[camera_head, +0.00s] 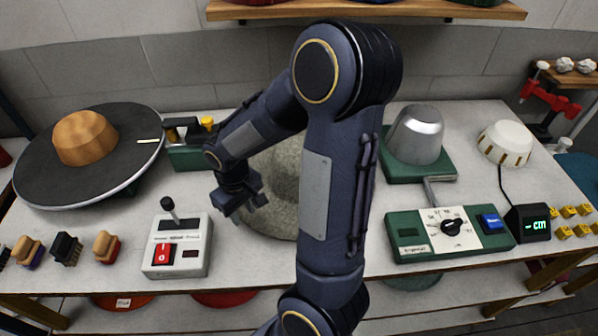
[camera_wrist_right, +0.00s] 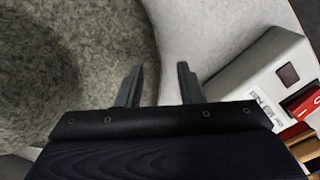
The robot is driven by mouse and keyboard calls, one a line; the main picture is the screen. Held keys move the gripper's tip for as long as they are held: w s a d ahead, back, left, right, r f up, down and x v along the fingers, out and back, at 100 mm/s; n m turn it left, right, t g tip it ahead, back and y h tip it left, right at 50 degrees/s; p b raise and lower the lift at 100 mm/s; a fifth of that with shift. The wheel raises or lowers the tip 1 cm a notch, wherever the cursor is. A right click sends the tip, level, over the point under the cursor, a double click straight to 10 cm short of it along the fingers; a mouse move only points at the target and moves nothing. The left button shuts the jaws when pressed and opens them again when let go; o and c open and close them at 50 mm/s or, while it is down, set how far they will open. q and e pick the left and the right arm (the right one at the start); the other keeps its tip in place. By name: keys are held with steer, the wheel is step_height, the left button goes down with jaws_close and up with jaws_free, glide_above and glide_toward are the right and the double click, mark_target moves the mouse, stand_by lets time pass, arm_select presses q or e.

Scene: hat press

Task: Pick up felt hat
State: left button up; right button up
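The grey-green felt hat (camera_head: 272,222) lies on the middle of the table, partly hidden behind my right arm. Its brim and crown also fill the left of the right wrist view (camera_wrist_right: 70,60). My right gripper (camera_head: 243,210) is at the hat's left brim edge in the head view. In the right wrist view its two fingers (camera_wrist_right: 158,85) are apart, with the brim edge and white table showing between and beyond them. Nothing is seen held between them. Whether the fingers touch the brim cannot be told. My left gripper is not in view.
A white control box (camera_head: 178,245) with a lever stands close left of the right gripper. A turntable (camera_head: 50,180) with a wooden block is at the left. A metal dome press (camera_head: 416,135) and green control panel (camera_head: 408,240) are right. Brushes (camera_head: 66,248) lie at front left.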

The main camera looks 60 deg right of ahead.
steer(key=shift+d+f, duration=0.15)
steer(key=shift+f, duration=1.3)
jaws_close()
steer(key=shift+r, duration=0.15)
step_height(320, 180, up, 18)
steer(key=c, duration=0.6)
jaws_free()
jaws_close()
stand_by(0.5)
